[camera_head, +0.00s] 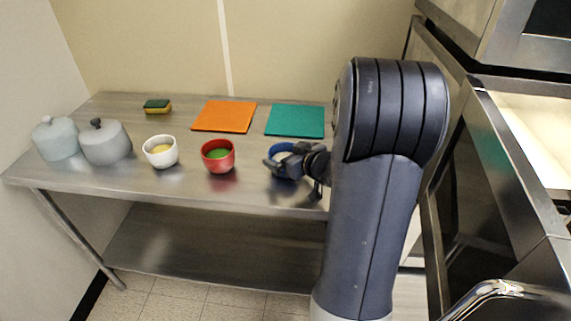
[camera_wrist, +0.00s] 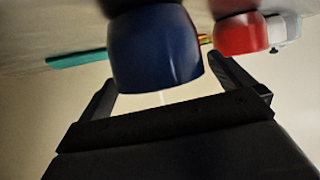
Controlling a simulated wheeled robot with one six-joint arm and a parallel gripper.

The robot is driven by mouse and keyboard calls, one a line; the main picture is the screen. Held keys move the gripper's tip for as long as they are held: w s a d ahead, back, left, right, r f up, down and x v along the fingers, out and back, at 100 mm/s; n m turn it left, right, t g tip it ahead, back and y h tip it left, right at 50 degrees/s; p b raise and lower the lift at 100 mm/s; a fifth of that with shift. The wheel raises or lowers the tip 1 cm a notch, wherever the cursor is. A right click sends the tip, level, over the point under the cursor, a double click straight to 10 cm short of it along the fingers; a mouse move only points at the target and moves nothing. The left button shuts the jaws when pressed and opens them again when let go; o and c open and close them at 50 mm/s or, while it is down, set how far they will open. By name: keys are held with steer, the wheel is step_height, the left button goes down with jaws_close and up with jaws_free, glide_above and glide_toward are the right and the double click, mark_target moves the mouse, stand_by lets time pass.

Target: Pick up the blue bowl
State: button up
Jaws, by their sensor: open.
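The blue bowl (camera_head: 281,147) stands on the steel table, partly hidden behind my gripper (camera_head: 284,166) in the head view. In the wrist view the blue bowl (camera_wrist: 155,50) is large and close, and the picture appears upside down. My gripper (camera_wrist: 163,74) is open there, with one finger on each side of the bowl's lower outline. The fingers seem to be at or around the bowl's near side; whether they touch it I cannot tell.
A red bowl (camera_head: 218,156) with green contents stands close left of my gripper. Beyond it are a white bowl (camera_head: 160,151) and two lidded pots (camera_head: 106,145). An orange board (camera_head: 224,116), a teal board (camera_head: 295,121) and a sponge (camera_head: 157,106) lie at the back.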

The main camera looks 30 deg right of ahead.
steer(key=shift+x, duration=0.75)
steer(key=shift+c, duration=0.3)
steer(key=shift+r, duration=0.1)
steer(key=c, duration=1.1)
